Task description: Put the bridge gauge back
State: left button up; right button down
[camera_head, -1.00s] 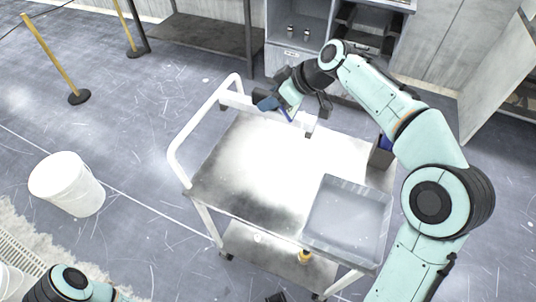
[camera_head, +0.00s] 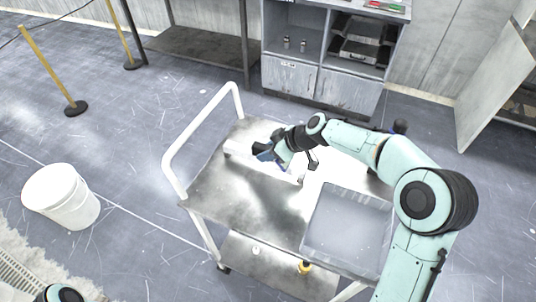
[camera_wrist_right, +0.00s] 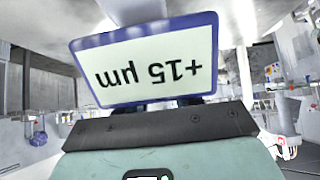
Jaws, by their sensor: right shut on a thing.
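My right gripper (camera_head: 283,157) is shut on the bridge gauge, a long pale bar (camera_head: 236,149) with a blue-edged display. In the head view the bar is over the far half of the cart top (camera_head: 215,190), with a dark shadow nearby. I cannot tell whether it touches the top. In the right wrist view the display (camera_wrist_right: 150,62) fills the upper middle and reads "+15 µm" upside down. My gripper and wrist hide the middle of the bar. My left gripper is out of view; only a bit of that arm shows at the bottom left.
A grey tray (camera_head: 348,232) sits on the cart's near right. The white push handle (camera_head: 200,125) rises at its left. A cabinet (camera_head: 318,82) with open shelves stands behind. A white bucket (camera_head: 62,197) and posts stand on the floor at left.

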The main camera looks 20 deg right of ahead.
jog(key=shift+f, duration=0.7)
jog(key=c, duration=1.2)
grip_release()
jog(key=shift+f, duration=0.25)
jog(key=o, duration=0.4)
jog(key=shift+o, duration=0.2)
jog(key=shift+r, duration=0.1)
jog(key=shift+r, duration=0.1)
jog(key=shift+s+d+r, duration=0.15)
jog(key=shift+d+r, duration=0.05)
jog(key=shift+r, duration=0.05)
jog(key=v, duration=1.1)
jog(key=shift+r+b, duration=0.2)
jog(key=shift+b, duration=0.15)
